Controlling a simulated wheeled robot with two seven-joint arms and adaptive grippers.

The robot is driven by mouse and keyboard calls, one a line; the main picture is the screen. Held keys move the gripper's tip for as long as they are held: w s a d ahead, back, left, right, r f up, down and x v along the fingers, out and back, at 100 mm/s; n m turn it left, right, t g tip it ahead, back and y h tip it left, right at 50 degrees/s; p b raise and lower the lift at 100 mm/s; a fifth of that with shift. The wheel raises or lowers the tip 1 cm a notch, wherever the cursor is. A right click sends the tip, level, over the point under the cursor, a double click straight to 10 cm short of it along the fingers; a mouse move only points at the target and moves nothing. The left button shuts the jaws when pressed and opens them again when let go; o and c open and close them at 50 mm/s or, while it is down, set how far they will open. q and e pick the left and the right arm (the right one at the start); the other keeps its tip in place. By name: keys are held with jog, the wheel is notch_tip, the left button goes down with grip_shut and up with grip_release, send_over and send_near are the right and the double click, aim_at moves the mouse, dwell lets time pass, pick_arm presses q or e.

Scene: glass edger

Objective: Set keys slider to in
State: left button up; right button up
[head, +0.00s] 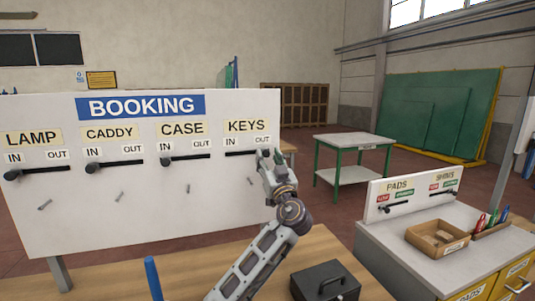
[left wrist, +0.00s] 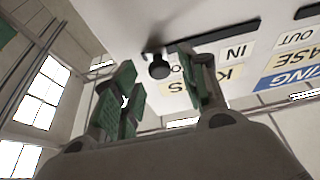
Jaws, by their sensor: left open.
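The white BOOKING board (head: 140,225) carries the KEYS slider track (head: 238,153) at its right end, under IN and OUT labels. My left gripper (head: 266,157) is at the OUT end of this track and hides the knob in the head view. In the left wrist view, the black KEYS knob (left wrist: 159,68) shows between the two open green-padded fingers of the left gripper (left wrist: 158,90). The knob is at the OUT end, away from the IN label (left wrist: 237,52). I cannot tell whether either finger touches it. My right gripper is not in view.
The LAMP (head: 12,175), CADDY (head: 91,168) and CASE (head: 166,161) knobs sit at their IN ends. A black box (head: 325,283) lies on the wooden table in front. A cabinet with a PADS and SHIMS panel (head: 415,193) stands at the right.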

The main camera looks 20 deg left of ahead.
pick_arm(q)
jog(key=shift+x, duration=0.8)
jog(key=shift+c, duration=0.4)
grip_shut()
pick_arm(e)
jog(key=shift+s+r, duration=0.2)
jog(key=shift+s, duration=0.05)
